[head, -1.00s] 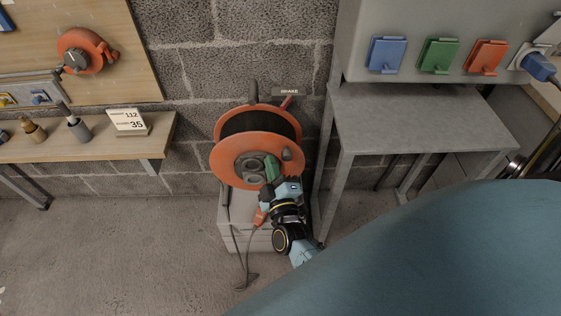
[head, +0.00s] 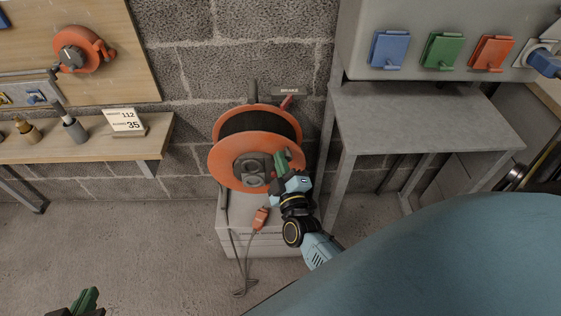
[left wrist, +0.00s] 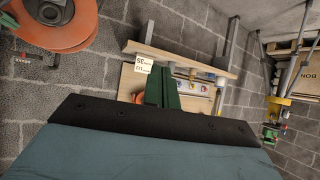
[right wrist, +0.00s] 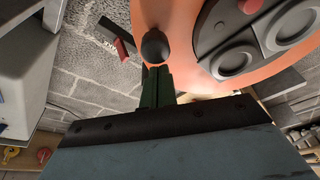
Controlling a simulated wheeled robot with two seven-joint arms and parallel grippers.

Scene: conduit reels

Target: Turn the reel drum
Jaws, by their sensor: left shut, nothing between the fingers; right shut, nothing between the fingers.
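The reel drum (head: 225,170) has orange flanges and a dark winding, and stands upright against the block wall. Its grey hub (head: 252,170) faces me. My right gripper (head: 284,158) is shut and empty at the right part of the front flange, right of the hub. In the right wrist view, the dark crank knob (right wrist: 154,46) on the flange is just beyond the green fingertips (right wrist: 157,70); I cannot tell whether they touch. The fingers hide the knob in the head view. My left gripper (head: 87,299) is shut and empty, low at the left, away from the reel.
A red brake lever (head: 287,102) with a BRAKE sign (head: 290,91) is behind the reel. An orange plug (head: 260,219) hangs on a cable below. A grey metal table (head: 425,120) stands close on the right, a wooden shelf (head: 90,148) on the left.

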